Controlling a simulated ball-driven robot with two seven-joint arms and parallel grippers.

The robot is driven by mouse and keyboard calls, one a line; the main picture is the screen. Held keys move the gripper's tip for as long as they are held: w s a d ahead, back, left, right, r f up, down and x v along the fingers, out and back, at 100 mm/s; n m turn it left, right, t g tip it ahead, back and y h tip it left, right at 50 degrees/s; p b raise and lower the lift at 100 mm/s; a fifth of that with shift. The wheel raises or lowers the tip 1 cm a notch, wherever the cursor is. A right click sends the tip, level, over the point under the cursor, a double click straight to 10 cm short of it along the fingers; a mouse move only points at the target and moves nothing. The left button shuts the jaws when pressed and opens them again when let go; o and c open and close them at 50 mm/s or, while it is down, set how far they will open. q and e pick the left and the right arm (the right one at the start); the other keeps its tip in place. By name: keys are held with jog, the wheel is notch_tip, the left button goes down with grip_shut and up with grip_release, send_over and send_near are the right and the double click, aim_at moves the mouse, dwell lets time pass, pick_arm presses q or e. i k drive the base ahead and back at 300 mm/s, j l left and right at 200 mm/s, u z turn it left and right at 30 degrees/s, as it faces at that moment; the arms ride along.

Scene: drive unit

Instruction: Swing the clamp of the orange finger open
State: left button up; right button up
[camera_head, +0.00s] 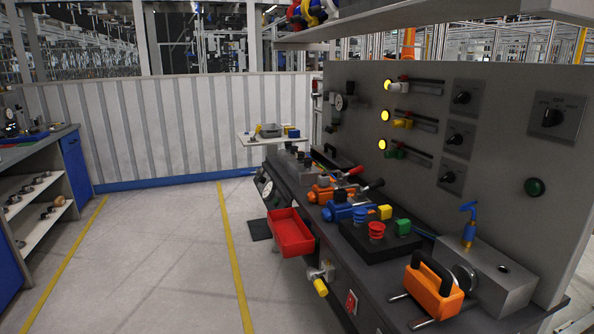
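An orange piece (322,193) lies on the right-hand workbench, partly hidden among small fittings. It looks like the orange finger, but its shape is too small to make out fully. A lever with a red grip (355,171) and one with a black grip (373,184) stick up to the right around it. I cannot tell which lever belongs to the orange piece, or whether its clamp is open or shut. A similar blue piece (347,212) lies just nearer to me. Neither of my grippers is in view.
A red bin (291,233) hangs off the bench's front edge. A black box with red, yellow and green buttons (377,231) and an orange block with a black handle (434,290) stand nearer. The floor (185,260) left of the bench is free. Shelves (40,190) stand far left.

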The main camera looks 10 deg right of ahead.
aim_at(360, 169)
jog(key=i+j+u, duration=0.2)
jog(key=i+u, duration=0.55)
jog(key=i, duration=3)
jog(key=i+z, duration=0.25)
jog(key=i, duration=0.3)
jog(key=i+j+z, duration=0.25)
jog(key=i, duration=0.25)
jog(key=i+j+z, duration=0.25)
jog(key=i, duration=0.3)
